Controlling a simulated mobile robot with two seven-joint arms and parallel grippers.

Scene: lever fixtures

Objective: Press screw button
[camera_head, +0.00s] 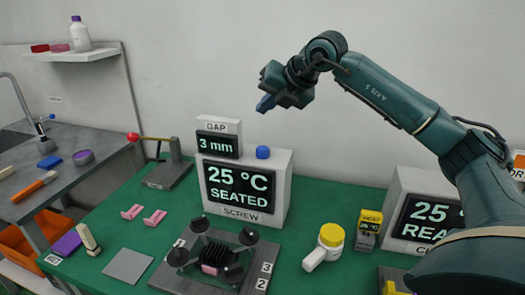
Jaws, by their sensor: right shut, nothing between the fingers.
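The white SCREW box (283,190) stands on the green table against the back wall. Its dark screen (240,187) reads 25 °C SEATED. A round blue button (262,152) sits on its top, right of a smaller GAP display (219,146) that reads 3 mm. My right gripper (265,104) is shut and empty. My left gripper is not in view.
A grey fixture (180,278) with several black knobs stands in front of the box. A red-tipped lever (135,136) is to the left.

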